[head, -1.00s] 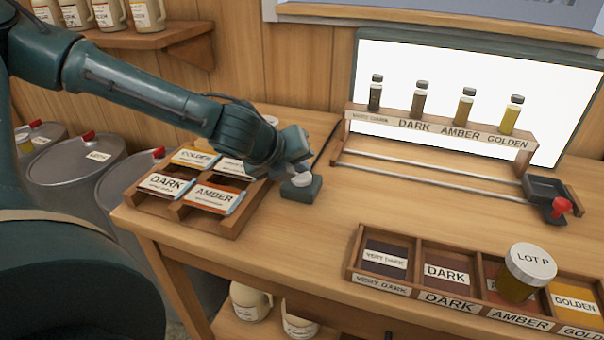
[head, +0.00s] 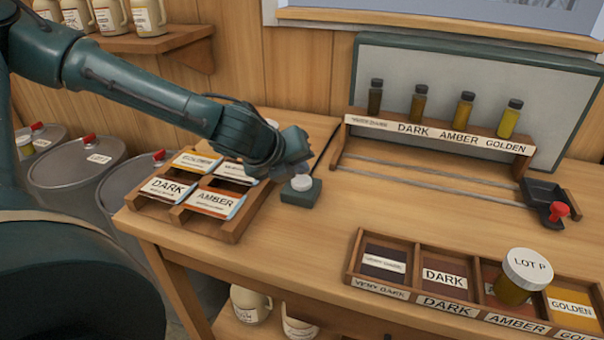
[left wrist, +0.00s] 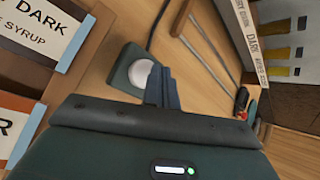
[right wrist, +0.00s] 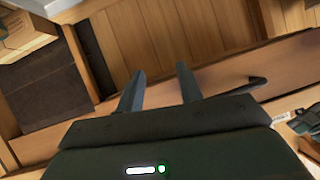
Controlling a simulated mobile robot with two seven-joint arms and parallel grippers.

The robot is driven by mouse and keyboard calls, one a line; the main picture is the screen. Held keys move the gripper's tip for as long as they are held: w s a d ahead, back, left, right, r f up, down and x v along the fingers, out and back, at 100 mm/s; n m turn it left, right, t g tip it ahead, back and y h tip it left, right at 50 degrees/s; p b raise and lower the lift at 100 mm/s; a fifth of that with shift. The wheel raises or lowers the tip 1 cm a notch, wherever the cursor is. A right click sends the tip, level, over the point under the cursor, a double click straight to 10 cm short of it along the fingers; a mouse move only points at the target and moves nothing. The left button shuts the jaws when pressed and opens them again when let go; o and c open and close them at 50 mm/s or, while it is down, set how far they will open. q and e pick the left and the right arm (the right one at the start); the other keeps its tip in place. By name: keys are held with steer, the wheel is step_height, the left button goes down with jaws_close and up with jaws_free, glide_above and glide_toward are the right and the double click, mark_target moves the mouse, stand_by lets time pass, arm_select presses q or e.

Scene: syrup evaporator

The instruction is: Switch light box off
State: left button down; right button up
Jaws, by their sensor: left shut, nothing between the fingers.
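The light box (head: 470,90) stands at the back of the table, and its panel is dull grey and unlit. Its switch is a small dark green box (head: 302,193) with a round white button (head: 301,183) on top, and a dark cord leads from it toward the back. My left gripper (head: 303,161) is shut and empty just above and behind the button, apart from it. The left wrist view shows the shut fingers (left wrist: 163,88) beside the white button (left wrist: 143,73). My right gripper (right wrist: 160,88) shows only in its wrist view, open with nothing between its fingers.
A label tray (head: 232,234) lies left of the switch. A rack (head: 440,140) with several sample bottles stands before the light box. A compartment box (head: 415,258) holding the LOT P jar (head: 527,272) is at the front right. The table middle is clear.

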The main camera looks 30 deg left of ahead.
mark_target(298, 182)
arm_select(q)
step_height(298, 182, up, 6)
steer(key=p, duration=0.5)
steer(key=shift+p, duration=0.35)
stand_by(0.4)
